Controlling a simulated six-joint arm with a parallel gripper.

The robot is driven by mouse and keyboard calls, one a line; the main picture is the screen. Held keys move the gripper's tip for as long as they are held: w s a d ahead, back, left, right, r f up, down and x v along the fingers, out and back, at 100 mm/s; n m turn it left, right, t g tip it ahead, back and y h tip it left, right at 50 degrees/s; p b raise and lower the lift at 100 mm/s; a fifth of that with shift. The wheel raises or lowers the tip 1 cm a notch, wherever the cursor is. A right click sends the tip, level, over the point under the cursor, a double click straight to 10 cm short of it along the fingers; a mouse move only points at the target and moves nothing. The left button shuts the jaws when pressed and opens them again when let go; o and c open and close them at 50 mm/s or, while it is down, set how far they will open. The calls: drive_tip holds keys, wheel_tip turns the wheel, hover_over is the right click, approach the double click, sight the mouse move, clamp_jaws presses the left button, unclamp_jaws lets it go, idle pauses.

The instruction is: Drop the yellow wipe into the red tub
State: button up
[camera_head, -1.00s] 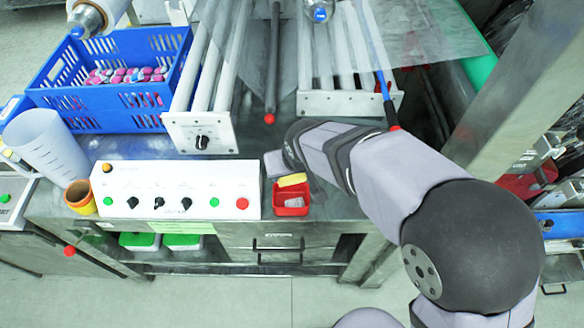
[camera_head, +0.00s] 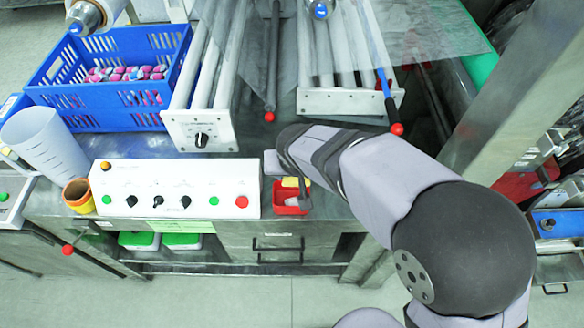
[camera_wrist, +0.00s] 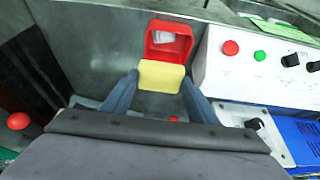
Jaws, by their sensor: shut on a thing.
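The yellow wipe (camera_wrist: 161,76) is held between the two fingers of my gripper (camera_wrist: 160,92), which is shut on it. In the head view the wipe (camera_head: 291,182) shows as a small yellow patch, partly covered by a dark finger. The red tub (camera_head: 289,208) stands at the front edge of the bench, right of the white control panel. In the wrist view the wipe overlaps the near rim of the red tub (camera_wrist: 168,27). A pale item (camera_wrist: 164,37) lies inside the tub. The wipe's height above the tub is hard to tell.
The white control panel (camera_head: 150,180) with knobs and buttons is close beside the tub. An orange-yellow cup (camera_head: 79,196) and a clear beaker (camera_head: 45,145) stand at the left. A blue crate (camera_head: 110,100) and roller frames (camera_head: 201,132) are behind.

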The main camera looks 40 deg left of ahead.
drive_tip(key=shift+f+b, duration=1.45)
drive_tip(key=shift+f, duration=0.95)
drive_tip(key=o, duration=1)
drive_tip(key=shift+r, duration=0.15)
drive_tip(key=shift+b+v, duration=1.1)
drive_tip(key=shift+v, duration=2.45)
